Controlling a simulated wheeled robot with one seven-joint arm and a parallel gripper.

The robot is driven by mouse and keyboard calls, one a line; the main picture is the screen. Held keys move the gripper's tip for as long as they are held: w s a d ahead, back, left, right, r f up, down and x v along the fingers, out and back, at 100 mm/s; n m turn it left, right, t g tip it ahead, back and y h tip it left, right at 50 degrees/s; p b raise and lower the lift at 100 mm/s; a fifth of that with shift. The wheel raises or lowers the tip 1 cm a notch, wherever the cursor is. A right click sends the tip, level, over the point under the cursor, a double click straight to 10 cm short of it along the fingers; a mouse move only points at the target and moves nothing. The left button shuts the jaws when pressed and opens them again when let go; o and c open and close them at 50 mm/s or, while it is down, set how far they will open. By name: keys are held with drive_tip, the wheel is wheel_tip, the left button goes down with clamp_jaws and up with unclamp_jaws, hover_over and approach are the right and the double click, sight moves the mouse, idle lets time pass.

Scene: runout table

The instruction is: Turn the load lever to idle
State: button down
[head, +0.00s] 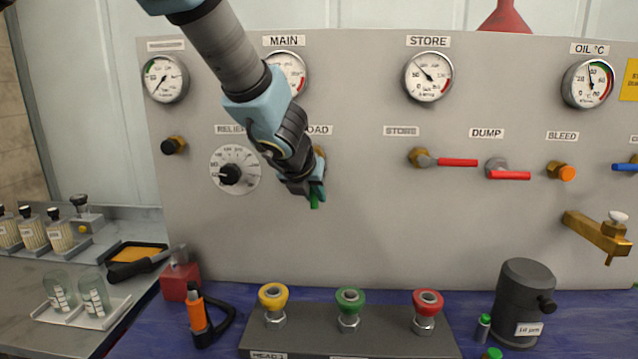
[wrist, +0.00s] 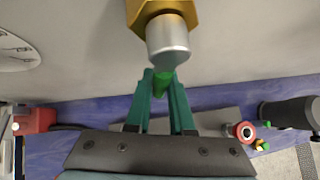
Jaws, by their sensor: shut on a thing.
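The load lever is a green handle (head: 314,203) on the valve under the partly hidden LOAD label (head: 321,130). In the head view only its lower tip shows below my gripper (head: 311,190). In the wrist view the green lever (wrist: 162,82) comes out of a silver hub (wrist: 168,42) on a brass fitting (wrist: 160,12). My gripper (wrist: 161,84) is shut on the lever, one teal finger on each side, close to the hub. My arm hides most of the valve in the head view. The lever seems to hang downward; position marks are not visible.
The black RELIEF knob (head: 230,174) is just left of my gripper. The red STORE lever (head: 457,162) and red DUMP lever (head: 508,175) are to the right. Below stands a grey box with yellow (head: 273,296), green (head: 350,300) and red (head: 427,302) knobs. The panel between is clear.

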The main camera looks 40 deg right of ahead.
drive_tip(key=shift+w+a, duration=0.15)
idle(0.4)
drive_tip(key=c, duration=0.8)
unclamp_jaws()
drive_tip(key=p+v, duration=0.5)
drive_tip(key=v, duration=0.5)
drive_tip(key=shift+s+r+p, duration=0.25)
drive_tip(key=shift+s+p, duration=0.1)
